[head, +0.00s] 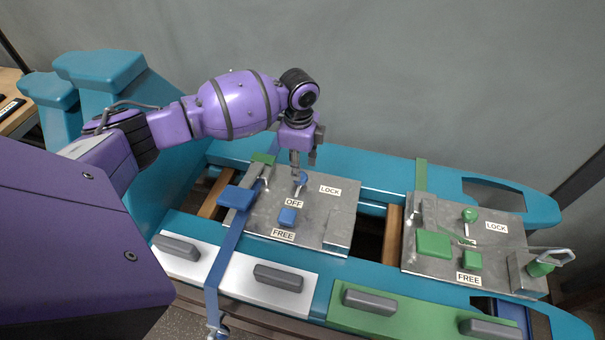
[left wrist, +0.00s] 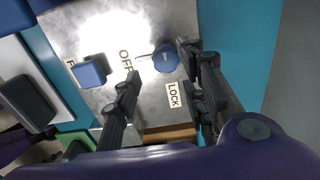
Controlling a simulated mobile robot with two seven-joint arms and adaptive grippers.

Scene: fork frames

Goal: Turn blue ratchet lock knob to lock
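The blue knob (head: 301,179) stands on the grey metal plate (head: 330,206) at the middle of the head view. It also shows in the left wrist view (left wrist: 166,60). A thin mark or pointer there seems to face the OFF label (left wrist: 126,60); the LOCK label (left wrist: 174,95) lies to another side. My left gripper (head: 303,164) hangs just above the knob, partly in front of it. In the left wrist view its fingers (left wrist: 158,63) are apart, with the knob visible between and beyond their tips. I cannot tell whether they touch it. My right gripper is not in view.
A blue block (head: 287,216) sits near the FREE label (head: 283,235) on the same plate. A blue strap (head: 224,265) runs along the plate's left side. A similar plate with a green knob (head: 469,214) is at right. Grey handles (head: 278,277) line the front.

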